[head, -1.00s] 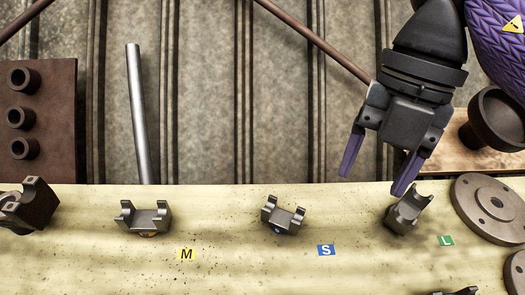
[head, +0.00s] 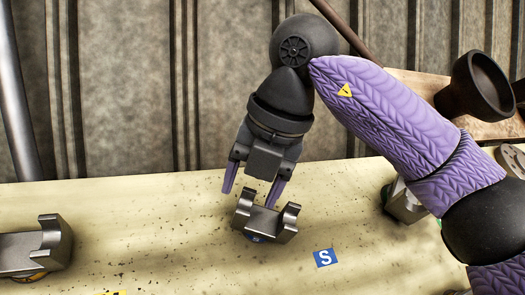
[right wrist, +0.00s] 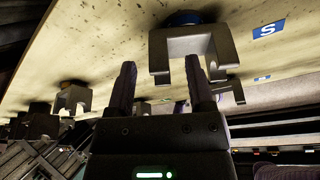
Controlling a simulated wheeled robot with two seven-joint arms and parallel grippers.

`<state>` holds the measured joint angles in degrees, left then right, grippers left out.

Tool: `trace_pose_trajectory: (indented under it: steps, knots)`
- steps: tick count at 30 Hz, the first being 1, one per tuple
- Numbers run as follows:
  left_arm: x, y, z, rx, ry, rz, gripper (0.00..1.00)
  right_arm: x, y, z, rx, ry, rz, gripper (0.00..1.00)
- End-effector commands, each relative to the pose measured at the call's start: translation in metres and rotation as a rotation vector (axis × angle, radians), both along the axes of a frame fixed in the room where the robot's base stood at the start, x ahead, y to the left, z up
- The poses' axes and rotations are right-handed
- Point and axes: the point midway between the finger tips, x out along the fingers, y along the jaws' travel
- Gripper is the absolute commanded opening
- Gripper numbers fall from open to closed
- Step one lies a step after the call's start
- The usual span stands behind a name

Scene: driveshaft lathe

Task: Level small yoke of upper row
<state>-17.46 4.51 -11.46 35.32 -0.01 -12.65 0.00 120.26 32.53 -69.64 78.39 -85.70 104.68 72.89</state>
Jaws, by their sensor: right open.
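The small yoke (head: 265,217) is a grey metal U-shaped piece with two upright prongs, beside the blue S label (head: 325,258) on the pale board. It sits on a blue round base and looks tilted, its right side lower. My right gripper (head: 252,192) is open just behind and above it, with purple fingers apart and nothing between them. In the right wrist view the yoke (right wrist: 190,48) lies just beyond the two dark fingertips (right wrist: 160,80). I cannot tell whether a finger touches it. My left gripper is not in view.
Another yoke (head: 38,248) sits at the left on a yellow base. A further yoke (head: 405,203) at the right is partly hidden by my right arm. A black funnel-shaped part (head: 480,88) stands at the back right. The board between the left yoke and small yoke is clear.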

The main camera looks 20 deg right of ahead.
Motion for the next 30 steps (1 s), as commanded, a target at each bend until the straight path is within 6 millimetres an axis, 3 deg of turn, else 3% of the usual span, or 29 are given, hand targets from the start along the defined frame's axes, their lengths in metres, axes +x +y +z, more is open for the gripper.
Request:
trace_pose_trajectory:
  steps: [4,11,21,30]
  knots:
    - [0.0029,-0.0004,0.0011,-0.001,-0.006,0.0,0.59,0.0056,0.0021,-0.0104,0.0,-0.001,0.001,0.68]
    - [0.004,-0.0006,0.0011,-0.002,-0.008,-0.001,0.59,0.0063,0.0025,-0.0118,0.0,-0.001,0.001,0.68]
    - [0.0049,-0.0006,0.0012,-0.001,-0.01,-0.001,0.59,0.0062,0.0025,-0.0115,0.001,-0.001,0.0,0.0]
    - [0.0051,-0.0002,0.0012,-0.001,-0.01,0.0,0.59,0.0061,0.0024,-0.0114,0.001,-0.001,0.0,0.0]
